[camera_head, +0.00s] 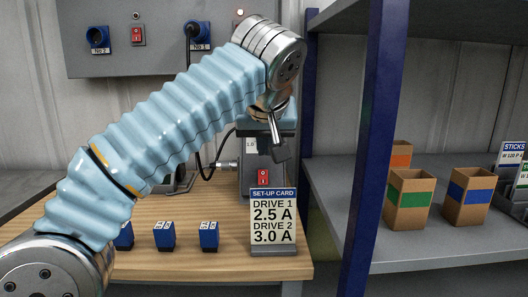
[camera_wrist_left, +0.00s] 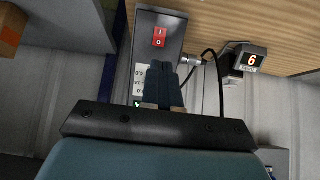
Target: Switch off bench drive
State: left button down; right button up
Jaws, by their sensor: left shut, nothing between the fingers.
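The bench drive (camera_head: 247,176) is a grey box at the back right of the wooden bench, behind the set-up card. Its red rocker switch (camera_head: 263,178) is on the front face. In the left wrist view the switch (camera_wrist_left: 160,37) shows the marks I and O; which side is pressed I cannot tell. My left gripper (camera_head: 280,153) is shut and empty, just above the switch in the head view and apart from it. In the left wrist view its fingertips (camera_wrist_left: 162,67) point at the drive's face and cover part of its scale. My right gripper is not in view.
A set-up card (camera_head: 273,221) stands in front of the drive. Several small blue blocks (camera_head: 164,236) sit on the bench. A wall panel (camera_head: 150,60) has another red switch (camera_head: 138,36) and blue sockets. A blue shelf post (camera_head: 378,140) rises at the right. A display (camera_wrist_left: 251,60) reads 6.

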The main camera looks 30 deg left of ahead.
pick_arm(q)
jog(key=b, duration=0.1)
send_near(263, 172)
notch_tip(263, 172, down, 4)
jog(key=w, duration=0.1)
jog(key=a, duration=0.1)
jog(key=w, duration=0.1)
jog(key=shift+w+a+f, duration=0.25)
jog(key=shift+w+a, duration=0.05)
jog(key=shift+a, duration=0.05)
jog(key=shift+w+a+f, duration=0.25)
jog(key=shift+w, duration=0.2)
jog(key=shift+w, duration=0.1)
